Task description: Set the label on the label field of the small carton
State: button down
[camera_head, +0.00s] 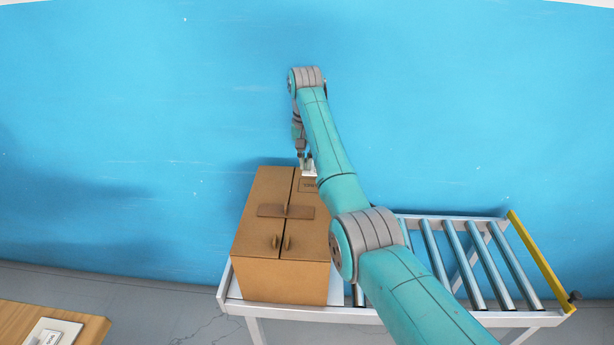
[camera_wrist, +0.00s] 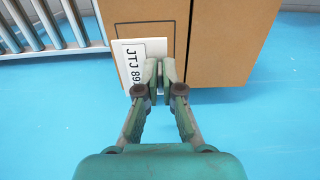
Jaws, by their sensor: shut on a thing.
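The small carton (camera_head: 268,240) is a brown closed box on the roller conveyor. It also shows in the wrist view (camera_wrist: 222,45). Its label field (camera_wrist: 146,29) is a dark outlined rectangle on the top face, partly covered. The label (camera_wrist: 130,62) is a white plate reading "JTJ 89", with the rest hidden by the fingers. My gripper (camera_wrist: 161,72) is shut on the label's edge. The label overlaps the lower part of the field, slightly turned and sticking out at the left. I cannot tell whether it touches the carton. In the head view my gripper (camera_head: 302,163) is at the carton's far edge.
The conveyor (camera_head: 450,262) has bare rollers right of the carton and a yellow end bar (camera_head: 541,262). A blue wall (camera_head: 130,150) stands behind. A wooden table (camera_head: 88,326) with a pale plate (camera_head: 50,334) is at the lower left.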

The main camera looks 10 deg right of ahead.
aim_at(306, 187)
jog(key=shift+s+f, duration=0.1)
jog(key=shift+f, duration=2.95)
jog(key=shift+f, duration=0.1)
jog(key=c, duration=1.3)
grip_release()
notch_tip(306, 187, up, 12)
jog(key=shift+r, duration=0.1)
